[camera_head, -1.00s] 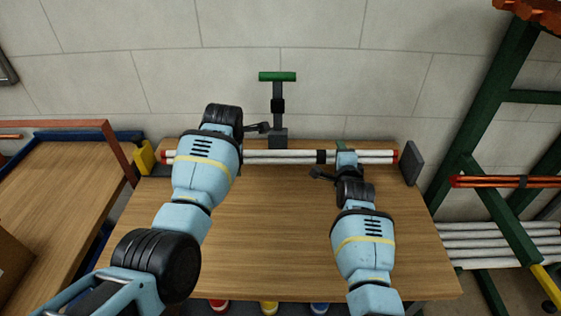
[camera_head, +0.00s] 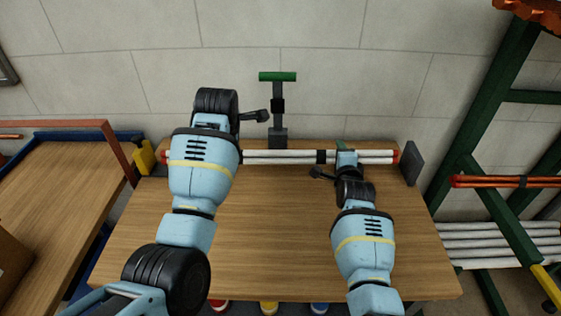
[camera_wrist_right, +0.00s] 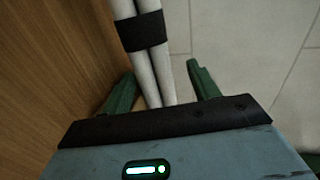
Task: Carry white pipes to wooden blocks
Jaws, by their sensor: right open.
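A bundle of white pipes (camera_head: 280,157) with red ends lies along the back of the wooden workbench (camera_head: 280,215). A black band (camera_head: 322,157) wraps it right of centre; my left arm hides part of its left half. My right gripper (camera_head: 346,150) is at the bundle's right part, right of the band. In the right wrist view the pipes (camera_wrist_right: 148,65) run between its two green fingers (camera_wrist_right: 163,85), which stand open with gaps on both sides. My left arm is raised before the bundle's left part; its fingers are hidden behind the wrist. I cannot make out wooden blocks.
A dark post with a green crossbar (camera_head: 278,76) stands behind the bundle. A grey upright plate (camera_head: 411,163) is at the bench's right end, a yellow piece (camera_head: 145,157) at the left. A green rack (camera_head: 490,130) with more pipes is at right. The bench middle is clear.

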